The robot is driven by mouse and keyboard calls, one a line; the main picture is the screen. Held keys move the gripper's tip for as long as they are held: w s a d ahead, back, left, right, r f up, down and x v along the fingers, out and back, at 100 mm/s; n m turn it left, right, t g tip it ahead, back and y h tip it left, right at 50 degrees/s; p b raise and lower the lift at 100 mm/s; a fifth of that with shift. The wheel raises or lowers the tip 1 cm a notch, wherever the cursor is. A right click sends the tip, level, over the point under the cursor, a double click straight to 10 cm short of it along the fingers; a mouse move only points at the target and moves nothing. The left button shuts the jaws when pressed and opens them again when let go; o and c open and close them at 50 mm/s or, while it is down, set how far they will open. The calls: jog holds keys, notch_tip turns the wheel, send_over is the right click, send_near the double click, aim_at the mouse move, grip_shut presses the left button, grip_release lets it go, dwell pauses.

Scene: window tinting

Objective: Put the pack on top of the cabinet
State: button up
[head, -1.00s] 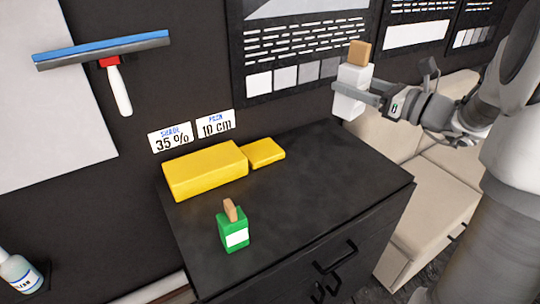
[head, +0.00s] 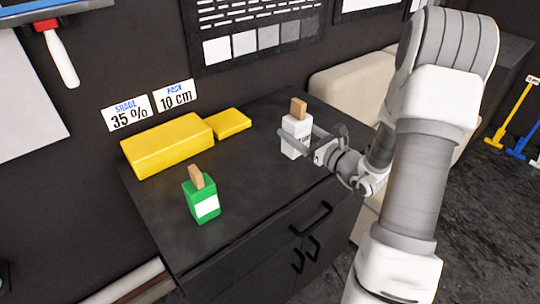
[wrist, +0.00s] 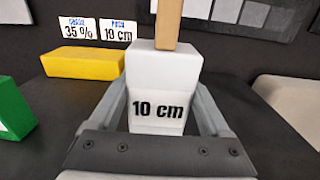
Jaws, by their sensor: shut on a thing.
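The pack (head: 296,134) is a white block marked "10 cm" with a tan wooden piece sticking up from its top. My gripper (head: 308,141) is shut on it, and the wrist view shows the pack (wrist: 160,75) upright between both fingers (wrist: 160,110). The black cabinet (head: 240,190) has a dark flat top and handles on its front. The pack is over the right part of the cabinet top; its base looks at or very near the surface, but I cannot tell whether it touches.
A green pack (head: 202,197) with a white label stands at the cabinet's front left. Two yellow blocks, a large one (head: 167,146) and a small one (head: 229,122), lie along the back. Wall signs read "35 %" (head: 129,112) and "10 cm" (head: 175,96). A beige seat (head: 350,90) adjoins at right.

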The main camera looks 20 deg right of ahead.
jog(key=shift+w+a+f+b, duration=0.2)
jog(key=shift+w+a+f, duration=0.5)
jog(key=shift+f, duration=0.5)
jog(key=shift+w+a+f+b, duration=0.25)
jog(key=shift+w+a+f, duration=0.2)
jog(key=shift+a+f, duration=0.6)
jog(key=shift+w+a+f+b, duration=0.2)
jog(key=shift+w+a+f, duration=0.4)
jog(key=shift+f, duration=0.8)
jog(key=shift+f, duration=0.2)
jog(key=o, duration=1.3)
jog(key=shift+r, duration=0.25)
jog(key=v, duration=1.2)
jog(key=shift+s+f, duration=0.1)
jog(key=shift+f, duration=0.05)
